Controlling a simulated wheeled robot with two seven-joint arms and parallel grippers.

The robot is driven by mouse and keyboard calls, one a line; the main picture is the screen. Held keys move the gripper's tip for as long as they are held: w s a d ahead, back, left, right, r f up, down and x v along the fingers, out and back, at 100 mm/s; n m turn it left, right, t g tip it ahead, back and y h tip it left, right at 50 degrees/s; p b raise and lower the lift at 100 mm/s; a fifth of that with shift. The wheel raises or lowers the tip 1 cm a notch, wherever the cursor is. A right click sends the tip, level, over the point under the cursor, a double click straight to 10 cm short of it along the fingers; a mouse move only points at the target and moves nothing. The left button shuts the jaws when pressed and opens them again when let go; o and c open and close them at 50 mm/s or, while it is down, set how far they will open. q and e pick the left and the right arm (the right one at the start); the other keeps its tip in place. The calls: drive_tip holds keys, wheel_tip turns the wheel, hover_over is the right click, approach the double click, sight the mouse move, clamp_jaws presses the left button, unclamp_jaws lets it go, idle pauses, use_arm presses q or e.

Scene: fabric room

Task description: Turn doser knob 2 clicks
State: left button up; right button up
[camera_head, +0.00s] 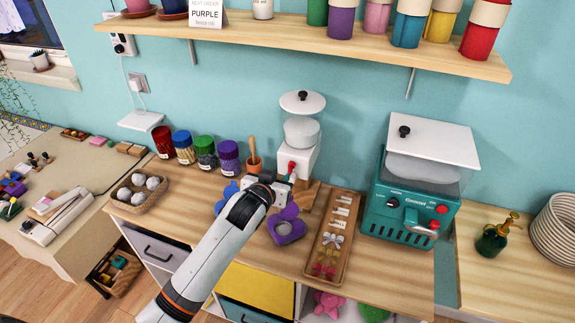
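The doser (305,155) is a white machine with a clear hopper and a round white lid. It stands at the back of the wooden counter, against the blue wall. Its small red knob (291,167) shows low on its front left side. My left gripper (286,179) is right by the knob, at the front of the doser. My arm and wrist partly cover this spot, so I cannot tell whether the fingers touch the knob or are open or shut. My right gripper is not in view.
A purple mould (287,231) and a wooden tray (341,205) lie close to my wrist. A teal machine (415,190) stands right. A shelf (300,33) with a PURPLE sign (207,18) runs above.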

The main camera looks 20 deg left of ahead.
sight(289, 167)
use_arm(q)
drive_tip(key=p+x, duration=0.1)
drive_tip(key=x, duration=0.8)
drive_tip(key=shift+d, duration=0.1)
clamp_jaws()
